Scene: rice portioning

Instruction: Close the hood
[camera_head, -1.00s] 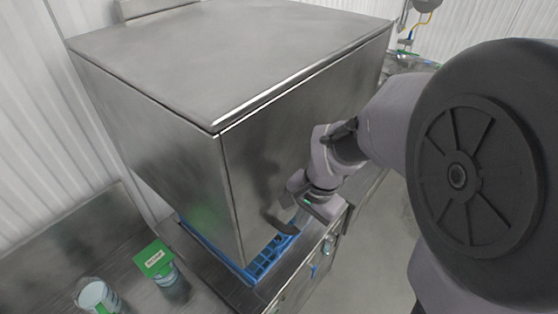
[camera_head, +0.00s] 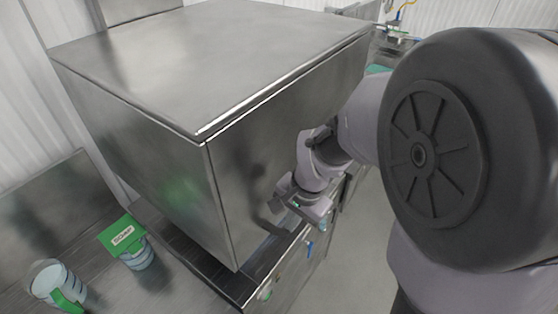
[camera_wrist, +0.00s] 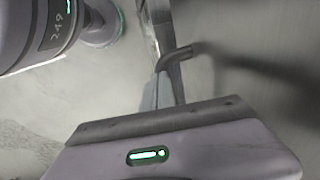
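The hood (camera_head: 150,150) is a large stainless steel box over the machine's counter in the head view. Its lower edge is down close to the dark counter, and no blue rack shows beneath it. My gripper (camera_head: 283,217) is low at the hood's front right face, beside a dark handle bar (camera_head: 268,229). In the wrist view, the narrow fingers of my gripper (camera_wrist: 165,75) are close together at a bent grey bar (camera_wrist: 178,54) that stands out from the metal face. Whether they grip the bar or only press on it is not clear.
The machine's front panel (camera_head: 285,275) is below the hood. Open floor (camera_head: 350,250) lies to the right.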

